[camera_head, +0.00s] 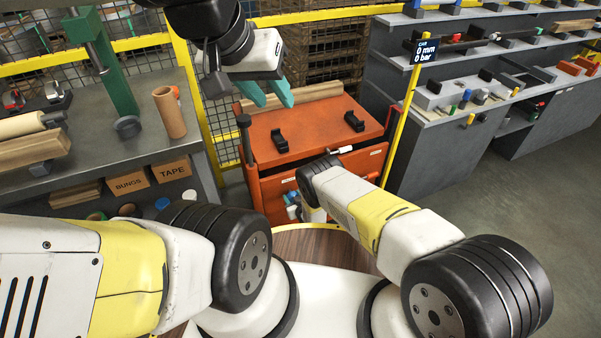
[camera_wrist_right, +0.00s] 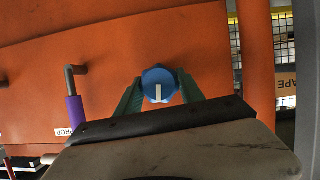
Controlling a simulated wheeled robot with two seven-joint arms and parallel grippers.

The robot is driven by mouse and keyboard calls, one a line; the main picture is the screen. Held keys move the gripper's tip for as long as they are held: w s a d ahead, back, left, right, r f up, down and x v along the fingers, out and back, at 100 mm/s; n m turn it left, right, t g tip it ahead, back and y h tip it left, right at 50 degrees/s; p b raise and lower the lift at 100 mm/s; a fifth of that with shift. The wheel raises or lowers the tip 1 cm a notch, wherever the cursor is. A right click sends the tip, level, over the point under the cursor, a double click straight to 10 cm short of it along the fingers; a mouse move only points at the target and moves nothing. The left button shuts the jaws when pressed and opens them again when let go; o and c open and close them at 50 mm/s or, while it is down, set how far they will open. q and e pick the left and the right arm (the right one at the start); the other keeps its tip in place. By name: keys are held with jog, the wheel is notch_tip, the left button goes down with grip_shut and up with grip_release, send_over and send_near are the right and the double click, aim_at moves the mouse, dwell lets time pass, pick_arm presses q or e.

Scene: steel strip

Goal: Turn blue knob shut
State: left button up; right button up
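The blue knob (camera_wrist_right: 157,84) is round with a white line mark, set on an orange panel in the right wrist view. The mark runs nearly up and down in that view. My right gripper (camera_wrist_right: 160,80) has one teal finger on each side of the knob, very close to it. I cannot tell whether they press on it. In the head view my right arm hides most of this spot. My left gripper (camera_head: 268,93) is held high in the head view, over the back left of the orange cabinet (camera_head: 310,128), with its teal fingers apart and nothing between them.
A purple-sleeved lever (camera_wrist_right: 75,108) stands left of the knob, above a PROP label (camera_wrist_right: 70,131). A yellow post carries a gauge display (camera_head: 425,51) reading 0 mm and 0 bar. A steel bench (camera_head: 150,90) stands left, grey shelving (camera_head: 440,150) right. Floor at right is clear.

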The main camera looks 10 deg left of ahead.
jog(key=c, duration=0.6)
jog(key=shift+n+h, duration=0.3)
jog(key=shift+n, duration=0.2)
jog(key=shift+c, duration=0.2)
jog(key=o, duration=1.3)
jog(key=shift+o, duration=0.2)
jog(key=shift+s, duration=0.1)
jog(key=v, duration=0.7)
jog(key=shift+s+d, duration=0.15)
jog(key=shift+s, duration=0.15)
jog(key=shift+r, duration=0.1)
